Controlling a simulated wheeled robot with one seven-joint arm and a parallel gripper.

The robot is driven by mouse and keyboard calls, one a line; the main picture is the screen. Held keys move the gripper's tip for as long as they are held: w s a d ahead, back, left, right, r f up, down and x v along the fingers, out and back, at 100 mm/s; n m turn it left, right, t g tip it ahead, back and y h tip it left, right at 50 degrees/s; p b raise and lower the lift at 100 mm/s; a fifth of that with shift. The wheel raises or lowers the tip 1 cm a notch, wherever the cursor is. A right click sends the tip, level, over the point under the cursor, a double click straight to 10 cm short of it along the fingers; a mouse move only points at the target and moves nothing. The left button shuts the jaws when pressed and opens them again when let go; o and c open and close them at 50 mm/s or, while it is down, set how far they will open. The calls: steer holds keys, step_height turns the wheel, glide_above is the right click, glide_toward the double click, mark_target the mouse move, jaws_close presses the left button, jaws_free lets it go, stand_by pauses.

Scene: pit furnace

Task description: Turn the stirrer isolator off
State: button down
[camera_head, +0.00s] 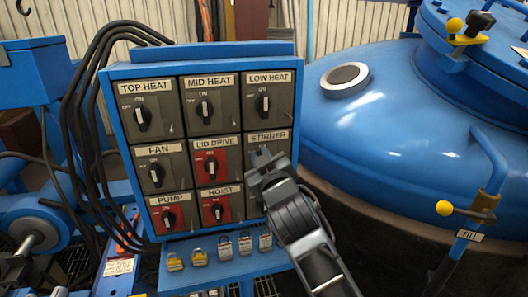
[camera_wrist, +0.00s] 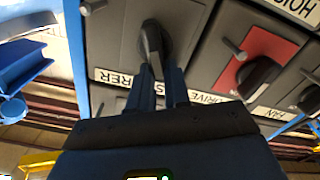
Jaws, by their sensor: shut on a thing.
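The stirrer isolator (camera_head: 281,142) is the grey switch panel at the right end of the middle row, under a STIRRER label. My gripper (camera_head: 263,158) is in front of it and hides its knob in the head view. In the wrist view the picture is turned over, and the stirrer knob (camera_wrist: 152,38) is dark and stands roughly upright. My gripper (camera_wrist: 163,76) has its two blue fingers close together, shut on this knob. The ON and OFF marks around the knob cannot be read.
The red lid drive switch (camera_head: 211,163) is directly left, and the low heat switch (camera_head: 264,103) is above. A large blue furnace vessel (camera_head: 390,125) stands to the right. Black cables (camera_head: 75,110) run along the left.

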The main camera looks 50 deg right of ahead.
steer(key=shift+w+a+f+n+p, duration=0.3)
steer(key=shift+n+p, duration=0.65)
steer(key=shift+n, duration=1.15)
steer(key=shift+a+f+n+p, duration=0.15)
steer(key=shift+f+n+p, duration=0.55)
steer(key=shift+n, duration=1.4)
steer(key=shift+w+a+f+n+p, duration=0.2)
steer(key=shift+n+p, duration=0.95)
steer(key=shift+n, duration=0.95)
steer(key=shift+f, duration=0.1)
steer(key=c, duration=1.1)
jaws_free()
steer(key=shift+s, duration=0.15)
